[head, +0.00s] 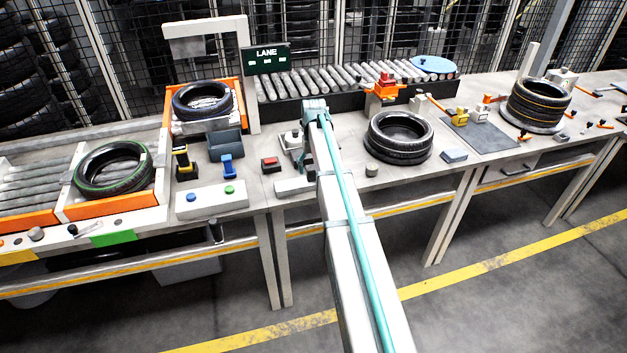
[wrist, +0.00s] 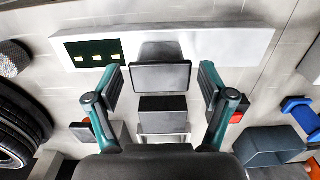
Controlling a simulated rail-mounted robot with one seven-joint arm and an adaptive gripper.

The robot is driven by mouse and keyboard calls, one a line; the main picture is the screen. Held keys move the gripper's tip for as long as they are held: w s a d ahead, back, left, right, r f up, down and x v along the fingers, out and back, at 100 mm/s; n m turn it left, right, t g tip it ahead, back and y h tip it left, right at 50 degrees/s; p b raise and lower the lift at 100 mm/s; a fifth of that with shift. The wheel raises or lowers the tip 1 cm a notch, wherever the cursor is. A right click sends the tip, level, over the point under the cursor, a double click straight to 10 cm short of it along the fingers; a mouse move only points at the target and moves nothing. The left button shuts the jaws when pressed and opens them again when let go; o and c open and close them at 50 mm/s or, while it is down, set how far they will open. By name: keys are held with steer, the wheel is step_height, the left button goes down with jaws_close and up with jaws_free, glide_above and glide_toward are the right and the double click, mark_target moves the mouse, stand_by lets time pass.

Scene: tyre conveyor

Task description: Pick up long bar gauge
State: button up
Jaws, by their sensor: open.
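The long bar gauge (wrist: 210,45) is a pale grey bar with a dark green panel carrying three yellow marks. It lies across the top of the wrist view. In the head view its left part (head: 291,187) shows at the bench's front edge; my arm hides the rest. A dark-topped grey block (wrist: 160,77) adjoins the bar's middle and appears to be part of it. My gripper (wrist: 161,78) is open, with one finger on each side of this block and a gap to both. I cannot tell its height above the block.
A red button box (head: 270,164) stands left of my arm, a tyre (head: 400,155) right of it. A blue stand (head: 228,167), a grey bin (head: 225,145) and a white button panel (head: 211,200) lie further left. A small round knob (head: 371,170) sits near the tyre.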

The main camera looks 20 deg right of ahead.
mark_target(314, 172)
steer(key=shift+f+p, duration=0.35)
steer(key=shift+f, duration=1.2)
steer(key=c, duration=1.3)
steer(key=shift+o, duration=0.2)
steer(key=shift+r, duration=0.1)
